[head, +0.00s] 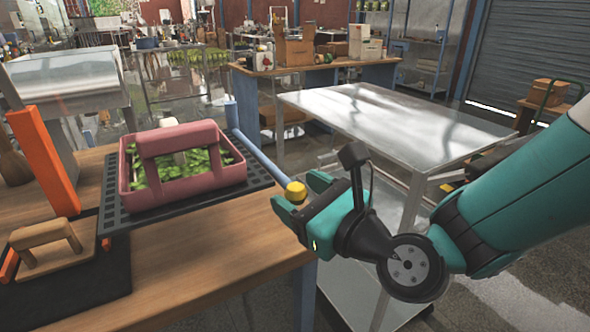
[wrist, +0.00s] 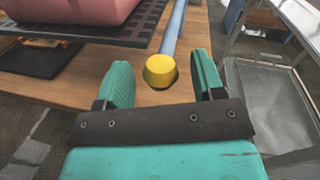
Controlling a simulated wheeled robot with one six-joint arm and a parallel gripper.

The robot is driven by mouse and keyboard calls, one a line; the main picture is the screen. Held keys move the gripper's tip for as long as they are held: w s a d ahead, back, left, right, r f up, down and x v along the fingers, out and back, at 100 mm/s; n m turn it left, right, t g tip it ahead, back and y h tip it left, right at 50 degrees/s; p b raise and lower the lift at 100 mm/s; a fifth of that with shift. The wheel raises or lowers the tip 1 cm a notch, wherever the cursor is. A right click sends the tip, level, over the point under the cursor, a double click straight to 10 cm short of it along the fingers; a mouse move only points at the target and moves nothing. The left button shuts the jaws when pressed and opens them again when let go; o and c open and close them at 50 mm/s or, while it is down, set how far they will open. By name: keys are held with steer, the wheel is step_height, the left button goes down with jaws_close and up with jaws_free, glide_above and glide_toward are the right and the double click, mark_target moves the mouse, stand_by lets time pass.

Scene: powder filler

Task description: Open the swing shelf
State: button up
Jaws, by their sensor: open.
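The swing shelf (head: 117,216) is a dark perforated panel over the wooden table, with a blue bar (head: 262,156) along its right side. The bar ends in a yellow knob (head: 296,192) at the near right. The bar (wrist: 174,28) and knob (wrist: 160,71) also show in the wrist view. My teal gripper (head: 302,196) is open at the knob, with a finger on either side of it. In the wrist view my gripper (wrist: 160,62) shows gaps between both fingers and the knob. The shelf's pivot cannot be made out clearly.
A pink basket (head: 165,185) with green contents stands on the shelf. The wooden table (head: 215,265) holds an orange upright (head: 42,158) and a wooden handled block (head: 45,245) at left. A metal table (head: 385,118) stands to the right, with a floor gap between.

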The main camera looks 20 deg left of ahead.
steer(key=shift+w+a, duration=0.35)
steer(key=shift+a, duration=0.25)
jaws_close()
steer(key=shift+w+d+f, duration=0.1)
